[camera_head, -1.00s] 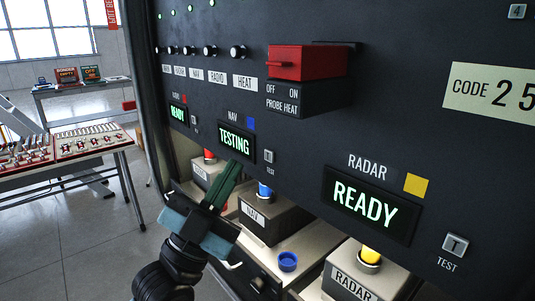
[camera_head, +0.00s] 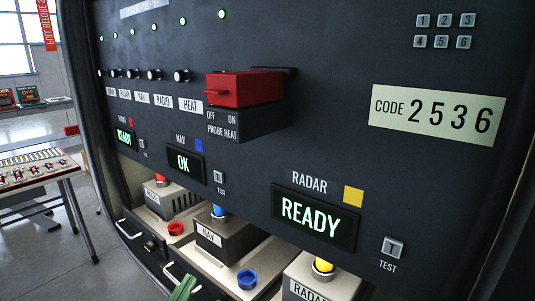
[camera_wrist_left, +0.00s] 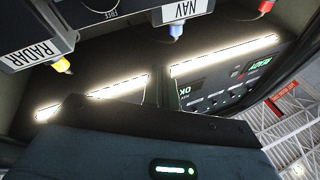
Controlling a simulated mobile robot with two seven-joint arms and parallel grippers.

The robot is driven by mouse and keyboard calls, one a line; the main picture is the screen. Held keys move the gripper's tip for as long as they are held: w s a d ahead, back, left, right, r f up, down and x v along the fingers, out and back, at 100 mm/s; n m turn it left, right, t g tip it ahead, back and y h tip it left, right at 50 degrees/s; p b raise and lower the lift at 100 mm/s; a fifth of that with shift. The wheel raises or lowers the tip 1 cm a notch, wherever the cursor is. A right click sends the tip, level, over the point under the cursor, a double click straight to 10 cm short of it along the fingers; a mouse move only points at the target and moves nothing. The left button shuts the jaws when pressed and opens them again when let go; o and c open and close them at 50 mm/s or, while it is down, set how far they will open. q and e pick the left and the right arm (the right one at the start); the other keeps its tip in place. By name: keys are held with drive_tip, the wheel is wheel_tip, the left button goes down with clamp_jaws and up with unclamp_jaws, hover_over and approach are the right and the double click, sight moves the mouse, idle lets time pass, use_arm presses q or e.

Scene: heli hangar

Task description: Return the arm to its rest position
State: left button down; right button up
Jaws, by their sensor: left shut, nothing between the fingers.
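My left gripper (camera_head: 183,288) shows only as green fingertips at the bottom edge of the head view, below the panel and in front of the lower compartments. It is shut and empty, and the rest of its arm is out of the picture. In the left wrist view the dark gripper body with a green light fills the bottom. My right gripper is not in view.
The dark panel (camera_head: 330,140) carries a red probe heat switch cover (camera_head: 243,88), a NAV display (camera_head: 184,163) reading OK and a RADAR display (camera_head: 314,219) reading READY. Below stand the NAV box (camera_head: 222,238) and RADAR box (camera_head: 318,281). A table (camera_head: 40,178) is at left.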

use_arm(q)
drive_tip(key=s+a+f+n+g+y, duration=0.1)
drive_tip(key=s+f+n+g+y, duration=0.2)
drive_tip(key=f, duration=0.9)
drive_tip(key=s+a+f+n+g+y, duration=0.2)
drive_tip(key=s+f+g, duration=0.6)
drive_tip(key=s+f, duration=1.5)
drive_tip(key=shift+s+a+f+n+y+p, duration=0.45)
drive_tip(key=shift+s+a, duration=0.25)
drive_tip(key=shift+s, duration=0.3)
drive_tip(key=shift+r, duration=0.15)
